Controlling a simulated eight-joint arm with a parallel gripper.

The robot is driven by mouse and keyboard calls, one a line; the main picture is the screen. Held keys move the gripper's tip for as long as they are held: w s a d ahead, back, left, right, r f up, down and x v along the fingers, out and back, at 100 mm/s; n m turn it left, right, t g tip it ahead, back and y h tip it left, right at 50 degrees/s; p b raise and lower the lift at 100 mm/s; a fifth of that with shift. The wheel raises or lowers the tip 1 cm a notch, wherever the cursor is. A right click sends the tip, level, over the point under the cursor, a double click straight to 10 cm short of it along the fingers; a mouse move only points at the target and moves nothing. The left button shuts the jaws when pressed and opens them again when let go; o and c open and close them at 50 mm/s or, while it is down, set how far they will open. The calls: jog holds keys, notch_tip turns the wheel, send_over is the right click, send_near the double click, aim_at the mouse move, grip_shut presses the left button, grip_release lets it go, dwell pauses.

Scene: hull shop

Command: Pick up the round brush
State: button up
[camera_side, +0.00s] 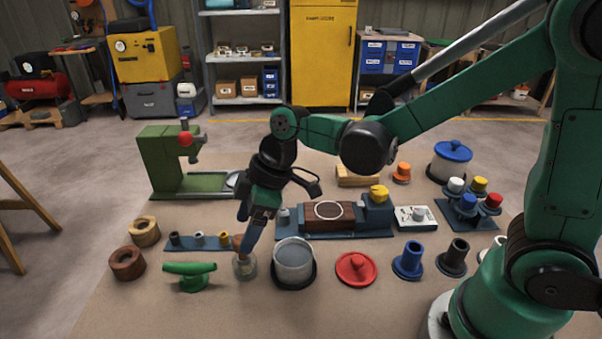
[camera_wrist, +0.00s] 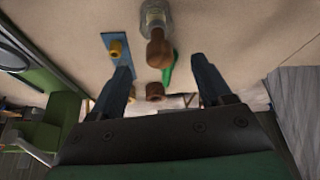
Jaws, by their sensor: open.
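The round brush appears to be the piece with a brown wooden handle (camera_wrist: 159,50) standing in a small clear glass jar (camera_side: 245,267). The jar also shows at the top of the wrist view (camera_wrist: 155,14). In the side view the handle (camera_side: 238,243) is mostly hidden behind my fingers. My gripper (camera_side: 247,240) points down just above the jar. In the wrist view my gripper (camera_wrist: 161,65) is open, with the handle end between and slightly beyond the fingertips. I cannot tell whether a finger touches it. The bristles are not clear.
A green T-shaped piece (camera_side: 190,274) lies left of the jar, and a grey round pot (camera_side: 294,263) stands close on the right. A blue strip with small pegs (camera_side: 198,241) lies behind left. A red lid (camera_side: 356,268) is farther right. The front mat is clear.

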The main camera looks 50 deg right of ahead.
jog(key=shift+x, duration=2.75)
grip_shut()
